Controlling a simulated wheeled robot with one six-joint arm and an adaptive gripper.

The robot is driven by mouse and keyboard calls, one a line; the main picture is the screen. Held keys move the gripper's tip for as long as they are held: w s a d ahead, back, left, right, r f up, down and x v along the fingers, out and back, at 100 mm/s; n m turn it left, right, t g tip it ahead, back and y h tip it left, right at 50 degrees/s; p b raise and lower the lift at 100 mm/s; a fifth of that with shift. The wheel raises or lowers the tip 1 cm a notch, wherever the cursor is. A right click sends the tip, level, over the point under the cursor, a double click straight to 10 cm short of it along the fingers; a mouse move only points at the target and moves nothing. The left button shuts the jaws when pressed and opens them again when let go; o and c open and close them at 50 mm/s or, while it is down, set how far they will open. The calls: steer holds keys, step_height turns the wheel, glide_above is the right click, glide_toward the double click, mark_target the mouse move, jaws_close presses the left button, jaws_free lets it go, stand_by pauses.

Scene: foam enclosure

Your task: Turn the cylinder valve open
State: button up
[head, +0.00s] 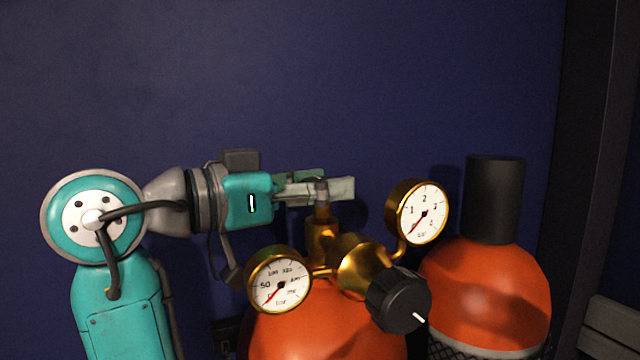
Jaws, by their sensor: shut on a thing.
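An orange gas cylinder (330,325) stands at the lower middle in the head view. Its brass valve body (322,240) rises from the top, with a grey valve knob (321,190) at its upper end. My gripper (322,190) comes in level from the left and is shut on this valve knob, one finger in front and one behind. The fingers hide most of the knob. A brass regulator (362,265) with a black knob (398,300) is fitted to the valve. Needles on the left gauge (280,285) and right gauge (417,212) point to the lower left.
A second orange cylinder (490,285) with a black cap (494,200) stands close at the right. A dark blue wall (300,80) is behind. A dark post (590,150) and a grey slatted piece (612,325) are at the far right. Space above my gripper is clear.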

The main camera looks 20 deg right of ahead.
steer(key=shift+n+t+y, duration=0.6)
steer(key=shift+n+t, duration=0.55)
steer(key=shift+t, duration=0.5)
steer(key=shift+n+t+y, duration=0.6)
steer(key=shift+n+t, duration=0.55)
steer(key=shift+t, duration=0.5)
steer(key=o, duration=1.2)
steer(key=v, duration=1.2)
